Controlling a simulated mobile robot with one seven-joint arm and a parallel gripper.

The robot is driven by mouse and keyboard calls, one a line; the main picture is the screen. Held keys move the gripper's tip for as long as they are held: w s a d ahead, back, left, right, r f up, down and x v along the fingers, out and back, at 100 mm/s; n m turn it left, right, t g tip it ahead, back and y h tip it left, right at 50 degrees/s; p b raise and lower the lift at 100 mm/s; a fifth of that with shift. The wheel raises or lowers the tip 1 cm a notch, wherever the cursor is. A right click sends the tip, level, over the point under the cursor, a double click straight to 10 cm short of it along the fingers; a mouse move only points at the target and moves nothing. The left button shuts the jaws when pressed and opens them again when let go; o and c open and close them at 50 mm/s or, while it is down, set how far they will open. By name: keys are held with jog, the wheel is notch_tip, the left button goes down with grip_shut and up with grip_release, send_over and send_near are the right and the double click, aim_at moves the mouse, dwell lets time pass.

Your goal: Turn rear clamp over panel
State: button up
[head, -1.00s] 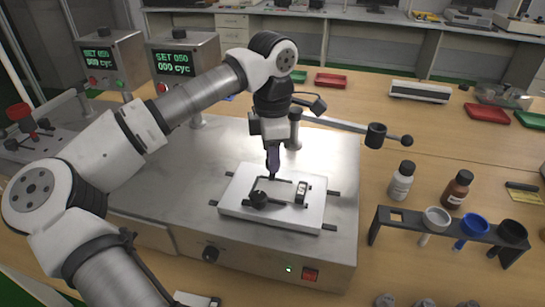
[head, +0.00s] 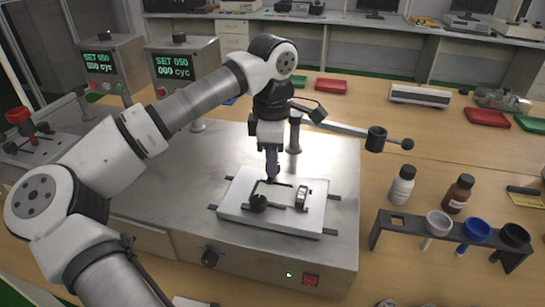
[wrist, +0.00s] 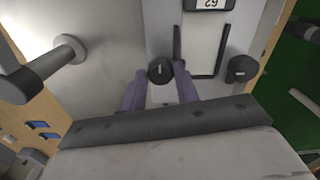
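A white plate (head: 285,222) lies on the steel bench machine and bears the panel area, outlined by a thin black bracket (wrist: 205,76). The front clamp has a round black knob (head: 259,203); it also shows in the wrist view (wrist: 242,69) at right. The rear clamp's round black knob (wrist: 160,71) has a white line across its top. My gripper (wrist: 160,78) points down, its purple fingers close against either side of the rear knob. In the head view my gripper (head: 271,178) hides that knob. The clamps' undersides are hard to see.
A metal bar with a black end (head: 376,138) reaches over the machine at right. Two bottles (head: 402,186) and a rack of cups (head: 397,236) stand to the right. Display boxes (head: 182,68) stand at back left.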

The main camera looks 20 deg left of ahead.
jog(key=o, duration=0.4)
jog(key=shift+c, duration=0.2)
notch_tip(320, 180, up, 14)
jog(key=shift+s+f, duration=0.1)
jog(key=shift+f, duration=0.05)
dwell(0.4)
